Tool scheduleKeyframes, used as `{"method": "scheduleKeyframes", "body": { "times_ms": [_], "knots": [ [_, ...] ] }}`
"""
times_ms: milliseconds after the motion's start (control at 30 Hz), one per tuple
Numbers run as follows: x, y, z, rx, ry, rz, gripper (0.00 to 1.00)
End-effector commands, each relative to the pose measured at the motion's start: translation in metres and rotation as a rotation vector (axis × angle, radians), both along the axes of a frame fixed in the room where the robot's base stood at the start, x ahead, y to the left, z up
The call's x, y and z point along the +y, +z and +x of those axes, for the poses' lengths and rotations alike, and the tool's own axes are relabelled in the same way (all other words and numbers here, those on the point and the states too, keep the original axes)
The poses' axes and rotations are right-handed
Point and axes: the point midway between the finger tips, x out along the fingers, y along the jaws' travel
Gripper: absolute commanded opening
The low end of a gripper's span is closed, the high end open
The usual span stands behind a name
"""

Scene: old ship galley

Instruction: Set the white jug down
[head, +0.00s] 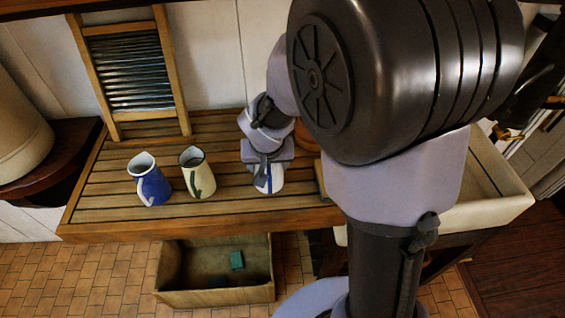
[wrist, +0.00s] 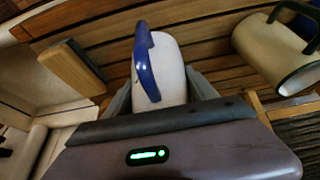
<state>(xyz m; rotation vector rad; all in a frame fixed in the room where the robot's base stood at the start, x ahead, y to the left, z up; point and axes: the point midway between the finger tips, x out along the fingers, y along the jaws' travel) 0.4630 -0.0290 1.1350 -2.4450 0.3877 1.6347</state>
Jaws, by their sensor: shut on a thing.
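The white jug (head: 269,183) with a blue handle is between the jaws of my gripper (head: 267,163), over the front part of the slatted wooden board (head: 232,205). In the wrist view the jug (wrist: 173,68) shows its white body and blue handle, with a grey finger on each side. My gripper is shut on its body. The jug's base is hard to make out, so I cannot tell whether it touches the slats.
A cream jug (head: 199,174) with a dark green handle and a blue jug (head: 151,185) stand to the left on the board. A washboard (head: 127,72) leans at the back. A pale sink (head: 490,195) is at right. An open crate (head: 215,297) is on the floor below.

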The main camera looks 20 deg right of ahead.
Motion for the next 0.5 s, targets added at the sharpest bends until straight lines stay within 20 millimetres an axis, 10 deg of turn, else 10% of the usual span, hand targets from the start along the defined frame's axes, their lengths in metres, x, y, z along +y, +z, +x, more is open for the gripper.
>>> {"method": "scheduleKeyframes", "body": {
  "times_ms": [500],
  "knots": [
    [0.03, -0.029, 0.043, 0.001, 0.002, 0.0, 0.0]
  ]
}}
